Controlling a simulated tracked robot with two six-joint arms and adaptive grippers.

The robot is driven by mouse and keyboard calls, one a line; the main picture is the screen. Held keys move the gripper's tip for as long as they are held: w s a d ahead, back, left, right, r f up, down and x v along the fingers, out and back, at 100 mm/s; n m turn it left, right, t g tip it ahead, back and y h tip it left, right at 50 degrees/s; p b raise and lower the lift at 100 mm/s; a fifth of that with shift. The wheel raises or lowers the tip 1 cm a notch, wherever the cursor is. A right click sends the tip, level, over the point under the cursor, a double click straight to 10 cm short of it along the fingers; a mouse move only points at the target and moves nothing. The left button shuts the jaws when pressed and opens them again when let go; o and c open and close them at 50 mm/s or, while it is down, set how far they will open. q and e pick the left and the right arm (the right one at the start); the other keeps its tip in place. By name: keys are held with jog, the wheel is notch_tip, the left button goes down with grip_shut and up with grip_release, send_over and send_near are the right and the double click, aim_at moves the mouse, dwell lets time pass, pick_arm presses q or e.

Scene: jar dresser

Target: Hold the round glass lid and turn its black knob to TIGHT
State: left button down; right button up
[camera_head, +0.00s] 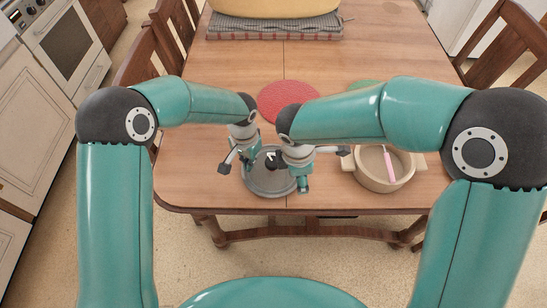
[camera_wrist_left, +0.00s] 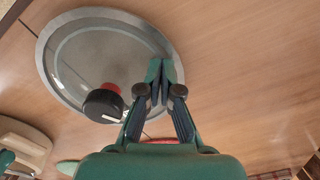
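The round glass lid (camera_head: 262,188) has a grey rim and lies flat at the table's near edge. It also fills the upper left of the left wrist view (camera_wrist_left: 82,50). Its black knob (camera_head: 271,161), with a white pointer line and a red part beside it, shows in the wrist view too (camera_wrist_left: 103,106). My left gripper (camera_wrist_left: 161,75) has its fingers together at the lid's rim, apparently with the rim between them. My right gripper (camera_head: 303,186) points down over the lid's right side, beside the knob. Its finger gap is not clear.
A beige pot (camera_head: 364,180) with a pink utensil stands right of the lid. A red round mat (camera_head: 287,98) and a partly hidden green mat (camera_head: 360,86) lie behind. A yellow vessel (camera_head: 275,8) sits on a folded cloth (camera_head: 270,32) at the back. Chairs flank the table.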

pick_arm(q)
jog(key=shift+s+f, duration=0.1)
jog(key=shift+f, duration=0.1)
pick_arm(e)
notch_tip(320, 180, up, 3)
jog(key=w+a+n+g+y, duration=0.2)
notch_tip(320, 180, up, 3)
jog(key=m+y, duration=0.1)
jog(key=y, duration=0.3)
send_over(272, 161)
jog(key=s+d, duration=0.1)
jog(key=d, duration=0.2)
jog(key=w+d+m, duration=0.1)
jog(key=w+d, duration=0.1)
jog(key=x, duration=1.2)
jog(key=shift+s+d+f, duration=0.2)
jog(key=shift+f, duration=0.1)
